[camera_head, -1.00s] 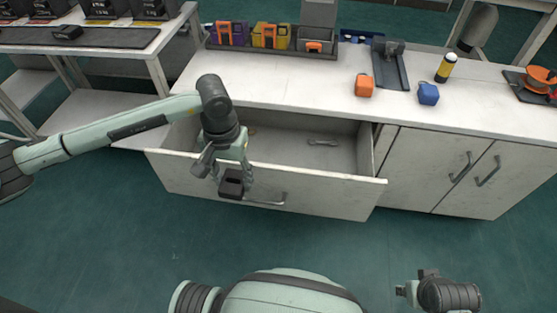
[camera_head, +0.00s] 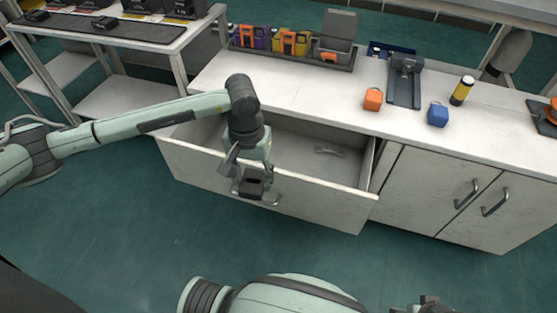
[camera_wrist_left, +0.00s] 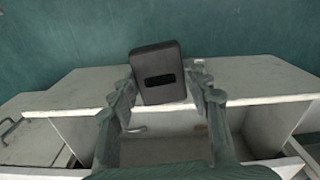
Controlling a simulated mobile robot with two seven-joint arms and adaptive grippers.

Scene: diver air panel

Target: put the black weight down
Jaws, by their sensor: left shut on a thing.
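The black weight (camera_head: 254,186) is a dark block held in my left gripper (camera_head: 253,178). The gripper is shut on it, pointing down in front of the open drawer (camera_head: 330,196), by the drawer's handle. In the left wrist view the weight (camera_wrist_left: 158,90) sits between the two fingertips (camera_wrist_left: 160,82), with a dark slot in its face. It is clear of the floor. Only a small dark part of my right gripper (camera_head: 428,304) shows at the bottom edge, and its jaws cannot be made out.
The open drawer holds a small wrench-like tool (camera_head: 329,151). The white counter (camera_head: 300,92) carries an orange cube (camera_head: 373,99), a blue cube (camera_head: 438,115), a yellow-black cylinder (camera_head: 462,90) and a dark stand (camera_head: 404,85). A side table (camera_head: 150,47) with a dark mat (camera_head: 100,28) stands at left.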

